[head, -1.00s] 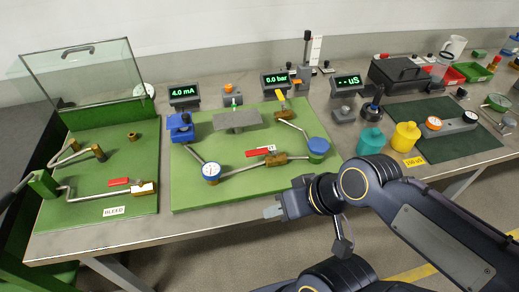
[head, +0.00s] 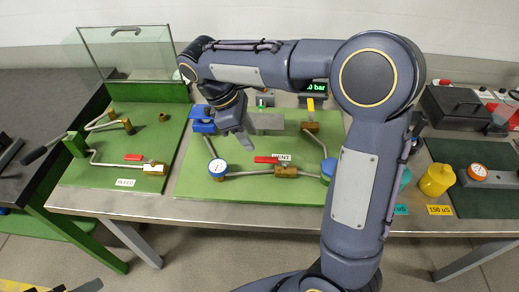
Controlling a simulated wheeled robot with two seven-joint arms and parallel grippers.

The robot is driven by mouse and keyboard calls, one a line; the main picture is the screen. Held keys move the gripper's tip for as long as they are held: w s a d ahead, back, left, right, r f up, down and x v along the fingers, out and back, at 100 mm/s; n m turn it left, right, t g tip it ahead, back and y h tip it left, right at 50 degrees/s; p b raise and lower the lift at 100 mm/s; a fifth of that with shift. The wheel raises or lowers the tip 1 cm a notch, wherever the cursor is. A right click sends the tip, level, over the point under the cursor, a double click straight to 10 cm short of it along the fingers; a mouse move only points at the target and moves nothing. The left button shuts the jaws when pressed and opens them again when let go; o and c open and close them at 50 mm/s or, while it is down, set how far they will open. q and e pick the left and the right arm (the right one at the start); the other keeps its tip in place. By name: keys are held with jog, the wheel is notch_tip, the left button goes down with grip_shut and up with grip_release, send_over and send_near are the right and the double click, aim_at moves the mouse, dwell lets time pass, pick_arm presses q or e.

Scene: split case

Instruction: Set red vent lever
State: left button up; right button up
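The red vent lever (head: 266,159) is on a brass valve (head: 286,171) near the front of the middle green board (head: 240,187). It points left, roughly along the pipe. A white label (head: 284,157), partly legible as "ENT", sits just behind it. My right gripper (head: 247,147) hangs pointing down above the board, behind and slightly left of the lever, apart from it. It seems to hold nothing; its finger gap cannot be made out. My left gripper is not in view.
A similar red lever (head: 133,157) is on the left board, by a BLEED label (head: 125,182). Around the vent valve stand a round gauge (head: 217,168), a blue cap (head: 328,167) and a yellow lever (head: 310,105).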

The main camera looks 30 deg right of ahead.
aim_at(264, 159)
jog(key=x, duration=0.7)
jog(key=shift+s+f, duration=0.1)
jog(key=shift+f, duration=0.15)
grip_shut()
